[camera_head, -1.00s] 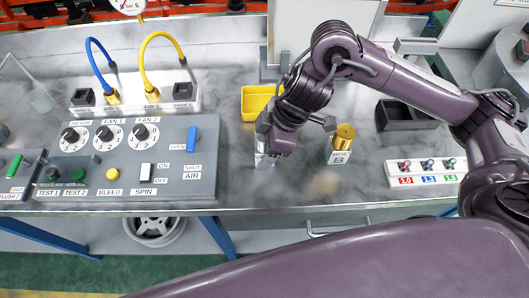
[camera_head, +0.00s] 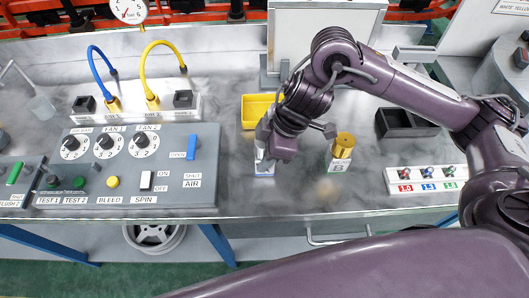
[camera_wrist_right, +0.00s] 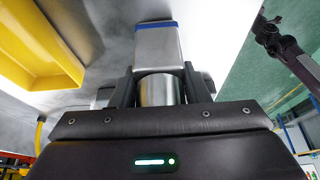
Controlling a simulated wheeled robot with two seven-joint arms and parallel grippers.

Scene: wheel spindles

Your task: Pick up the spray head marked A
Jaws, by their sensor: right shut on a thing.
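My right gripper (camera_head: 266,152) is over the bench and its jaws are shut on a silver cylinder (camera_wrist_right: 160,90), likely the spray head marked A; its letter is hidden. The cylinder lines up with a pale block with a blue edge (camera_wrist_right: 158,44), which also shows below the gripper in the head view (camera_head: 264,169). I cannot tell whether cylinder and block touch. A gold head (camera_head: 344,144) stands on a block marked B to the right. A dark purple arm end (camera_wrist_right: 268,35), probably my left one, shows small in the wrist view; its jaws are unclear.
A yellow tray (camera_head: 248,123) lies just behind the gripper. A grey control panel (camera_head: 125,188) fills the left. A dark open bin (camera_head: 405,132) and a white strip with coloured knobs (camera_head: 427,186) are at the right. The bench front between panel and strip is mostly clear.

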